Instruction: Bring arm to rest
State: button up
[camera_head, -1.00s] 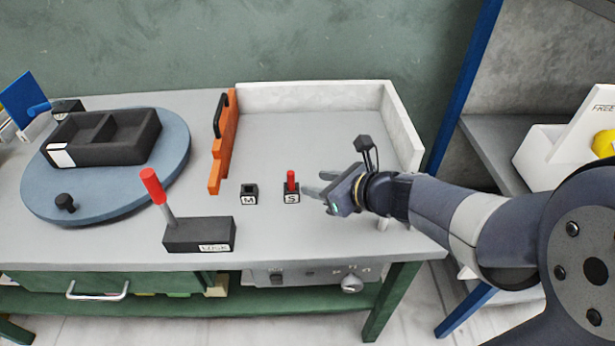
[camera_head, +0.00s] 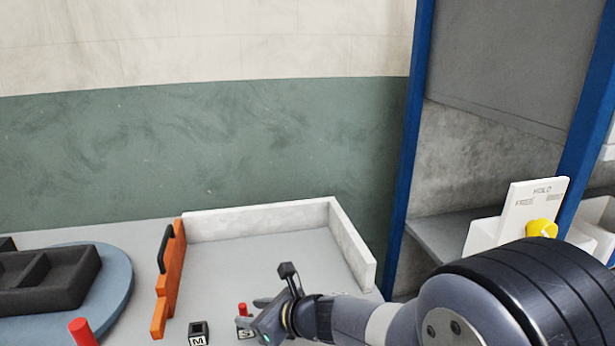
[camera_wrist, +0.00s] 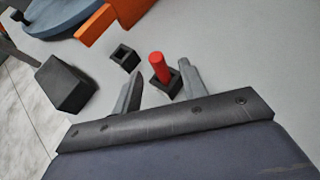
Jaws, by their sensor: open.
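My gripper (camera_head: 262,318) is at the end of my arm, low in the head view, over the right part of the grey table. In the wrist view my gripper (camera_wrist: 160,95) is open, with its two fingers apart. A red peg (camera_wrist: 159,67) stands in a small black socket block (camera_wrist: 172,88) just beyond and between the fingertips, and nothing is held. In the head view the red peg (camera_head: 242,309) and the block marked S (camera_head: 245,333) are beside the fingertips. I cannot tell whether the fingers touch the peg.
The block marked M (camera_head: 198,334) stands left of the gripper. An orange fence (camera_head: 168,290) with a black handle, a white corner wall (camera_head: 262,217) and a blue turntable (camera_head: 117,285) with a dark tray (camera_head: 50,280) surround it. A blue post (camera_head: 409,150) and a yellow knob (camera_head: 541,230) are at right.

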aim_at(246, 309)
jog(key=x, duration=0.3)
jog(key=shift+w+a+r, duration=0.15)
jog(key=shift+w+a, duration=0.05)
jog(key=shift+a, duration=0.2)
jog(key=shift+r, duration=0.15)
